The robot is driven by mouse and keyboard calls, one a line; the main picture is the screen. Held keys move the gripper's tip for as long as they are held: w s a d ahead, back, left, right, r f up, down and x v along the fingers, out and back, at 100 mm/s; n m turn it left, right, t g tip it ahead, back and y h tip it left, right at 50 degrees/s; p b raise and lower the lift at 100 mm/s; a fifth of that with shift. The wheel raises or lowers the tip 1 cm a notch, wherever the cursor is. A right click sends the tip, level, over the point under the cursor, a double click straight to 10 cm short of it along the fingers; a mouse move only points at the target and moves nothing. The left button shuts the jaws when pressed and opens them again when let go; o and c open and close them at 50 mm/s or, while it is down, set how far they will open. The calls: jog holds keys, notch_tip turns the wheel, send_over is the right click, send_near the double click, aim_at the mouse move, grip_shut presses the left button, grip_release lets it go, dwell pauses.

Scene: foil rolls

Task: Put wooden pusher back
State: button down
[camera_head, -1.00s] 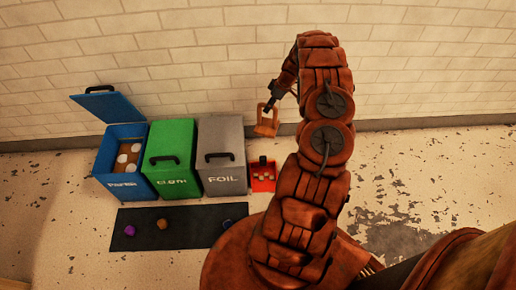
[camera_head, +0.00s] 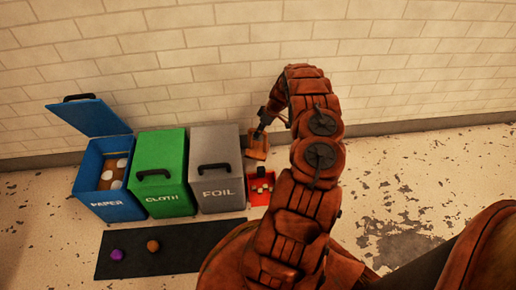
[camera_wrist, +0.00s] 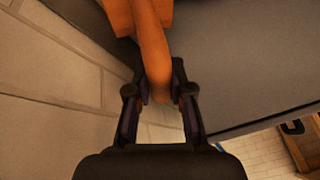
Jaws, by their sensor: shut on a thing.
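The wooden pusher (camera_head: 257,147), orange-brown with a wide block, hangs from my gripper (camera_head: 261,128) in the head view. In the wrist view my gripper (camera_wrist: 160,92) is shut on the handle of the pusher (camera_wrist: 152,45), with a finger on either side. The block is cut off by that view's top edge. In the head view the pusher is near the wall, just right of the foil bin and above a small red box (camera_head: 256,198). It appears apart from the box.
A grey foil bin (camera_head: 221,193) and a green cloth bin (camera_head: 166,200) are shut. The blue paper bin (camera_head: 112,207) has its lid up and white round things inside. A dark mat (camera_head: 180,255) in front holds a purple (camera_head: 117,254) and an orange lump (camera_head: 153,246).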

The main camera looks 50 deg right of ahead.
jog(key=b, duration=0.2)
send_over(259, 149)
jog(key=shift+a+f, duration=0.15)
jog(key=shift+f, duration=3.55)
jog(key=c, duration=1)
grip_release()
jog(key=shift+c, duration=0.2)
